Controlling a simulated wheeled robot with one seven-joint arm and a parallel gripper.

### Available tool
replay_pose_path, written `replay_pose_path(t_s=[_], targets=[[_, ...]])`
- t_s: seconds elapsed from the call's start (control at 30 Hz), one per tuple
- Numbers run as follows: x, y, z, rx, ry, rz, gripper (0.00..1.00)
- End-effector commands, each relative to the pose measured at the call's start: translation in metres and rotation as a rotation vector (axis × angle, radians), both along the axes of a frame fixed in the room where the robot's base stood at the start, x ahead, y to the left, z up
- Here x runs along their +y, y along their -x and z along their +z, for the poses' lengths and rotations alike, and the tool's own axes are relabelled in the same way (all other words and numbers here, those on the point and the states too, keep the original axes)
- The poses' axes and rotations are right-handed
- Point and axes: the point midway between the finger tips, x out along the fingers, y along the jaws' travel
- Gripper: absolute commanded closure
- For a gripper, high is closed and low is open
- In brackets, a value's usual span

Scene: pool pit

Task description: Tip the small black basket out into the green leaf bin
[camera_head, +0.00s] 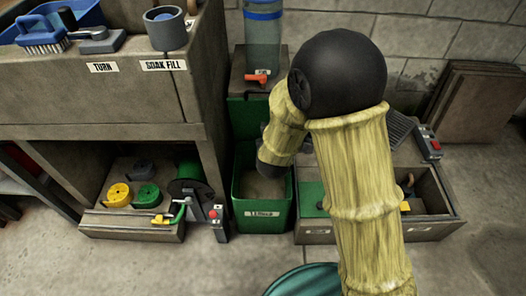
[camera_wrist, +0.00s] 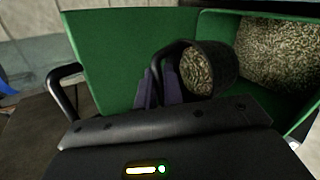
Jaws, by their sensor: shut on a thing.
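The green leaf bin (camera_head: 262,215) stands on the floor at the middle of the head view, its label on the front. Its green wall (camera_wrist: 115,55) fills much of the wrist view, with speckled brown-grey matter (camera_wrist: 285,50) at the right. The small black basket (camera_wrist: 232,68) is tilted, its round mouth turned towards the wrist camera. Speckled matter shows inside that mouth. My gripper (camera_wrist: 162,85) is shut on the basket's dark handle, in front of the green wall.
A wooden box with compartments (camera_head: 318,230) stands right of the bin. A bench (camera_head: 110,85) with a brush and pot stands above. Grey floor (camera_head: 130,265) is clear in front.

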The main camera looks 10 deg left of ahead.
Motion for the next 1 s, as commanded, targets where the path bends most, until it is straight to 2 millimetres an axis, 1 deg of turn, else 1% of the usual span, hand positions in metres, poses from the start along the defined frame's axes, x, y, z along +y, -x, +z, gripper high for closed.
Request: replay_pose_path(t_s=[0.03,0.07,0.13,0.2,0.43,0.67,1.0], targets=[[0.013,0.011,-0.006,-0.003,-0.002,0.020,1.00],[0.017,0.015,-0.004,-0.003,-0.003,0.026,1.00],[0.025,0.023,-0.002,-0.002,0.000,0.037,1.00],[0.027,0.026,0.000,-0.001,0.000,0.042,1.00],[0.027,0.026,0.001,0.000,0.002,0.040,1.00],[0.027,0.025,-0.001,0.022,-0.016,0.041,1.00],[0.018,0.013,-0.013,0.192,-0.128,0.033,1.00]])
